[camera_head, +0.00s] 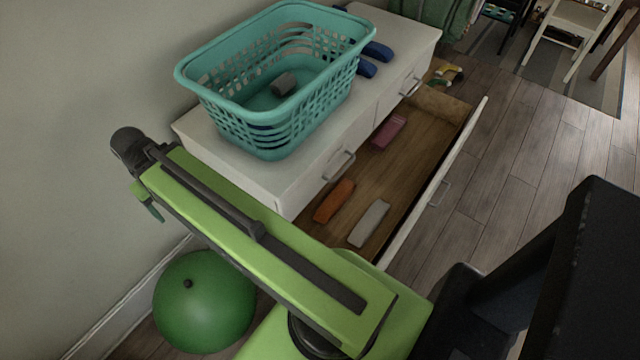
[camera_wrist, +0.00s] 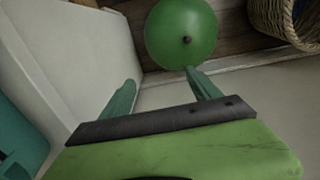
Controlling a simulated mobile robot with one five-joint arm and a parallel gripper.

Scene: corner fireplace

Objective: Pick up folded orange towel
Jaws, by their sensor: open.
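The folded orange towel (camera_head: 334,201) lies in the open drawer (camera_head: 408,158) of a white dresser, at the drawer's near end. It does not show in the wrist view. My gripper (camera_wrist: 160,88) is open in the wrist view, with its two green fingers apart and nothing between them. In the head view my arm crosses the lower left, and its end, with a green finger (camera_head: 150,208) showing, is left of the dresser, outside the drawer and apart from the towel.
A grey folded item (camera_head: 369,223) and a pink one (camera_head: 389,132) share the drawer. A teal basket (camera_head: 262,142) stands on the dresser (camera_head: 240,178). A green ball (camera_head: 205,305) is on the floor by the wall. A wicker basket (camera_wrist: 285,22) shows in the wrist view.

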